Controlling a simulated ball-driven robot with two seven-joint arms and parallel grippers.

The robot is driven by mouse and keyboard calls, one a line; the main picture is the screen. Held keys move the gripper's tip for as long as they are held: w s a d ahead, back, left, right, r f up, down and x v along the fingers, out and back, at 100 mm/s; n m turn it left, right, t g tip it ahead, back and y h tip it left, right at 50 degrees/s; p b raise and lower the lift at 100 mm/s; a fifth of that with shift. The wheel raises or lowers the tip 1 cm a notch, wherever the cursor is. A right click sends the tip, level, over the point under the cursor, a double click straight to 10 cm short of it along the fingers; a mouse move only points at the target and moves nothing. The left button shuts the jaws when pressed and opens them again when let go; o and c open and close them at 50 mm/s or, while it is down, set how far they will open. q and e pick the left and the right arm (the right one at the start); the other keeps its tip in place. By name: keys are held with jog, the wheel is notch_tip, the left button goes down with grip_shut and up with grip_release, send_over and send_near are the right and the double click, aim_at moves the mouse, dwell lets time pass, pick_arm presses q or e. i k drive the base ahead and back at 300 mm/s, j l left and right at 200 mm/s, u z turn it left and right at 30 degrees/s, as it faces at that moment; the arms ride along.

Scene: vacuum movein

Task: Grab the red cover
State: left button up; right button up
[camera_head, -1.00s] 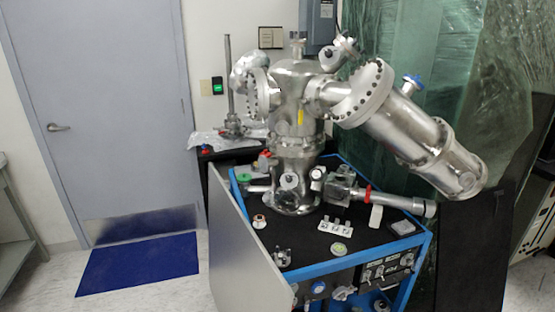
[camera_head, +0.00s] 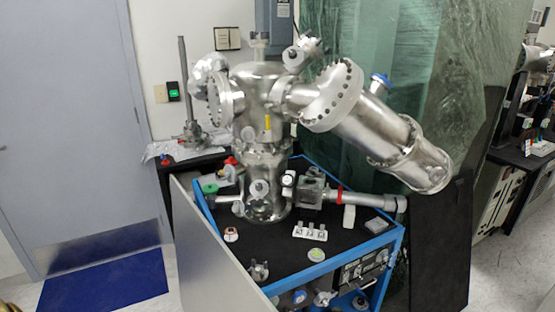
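Neither of my grippers is in view. Several small red parts show in the head view, and I cannot tell which is the red cover. A red cap (camera_head: 230,161) sits at the left back of the blue-framed cart (camera_head: 361,249), beside a green part (camera_head: 210,189). A red band (camera_head: 339,195) goes around the grey horizontal pipe on the cart. A small red piece (camera_head: 164,159) lies on the dark table behind, left of the cart. A white round piece with a reddish centre (camera_head: 231,235) rests on the cart's black top.
A large steel vacuum chamber (camera_head: 262,98) stands on the cart, its wide tube slanting down right. A grey panel (camera_head: 215,255) sticks out at the cart's left front. Floor with a blue mat (camera_head: 105,283) lies left. A dark panel (camera_head: 441,245) stands right.

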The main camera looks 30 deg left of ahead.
aim_at(231, 161)
jog(key=j+z, duration=0.2)
jog(key=j, duration=0.25)
jog(key=j+z, duration=0.25)
jog(key=j, duration=0.25)
jog(key=j+z, duration=0.2)
jog(key=j, duration=0.25)
jog(key=k+j+z, duration=0.2)
jog(key=j, duration=0.25)
jog(key=k+j+z, duration=0.2)
jog(key=j, duration=0.25)
jog(key=i+j, duration=0.05)
jog(key=i, duration=0.05)
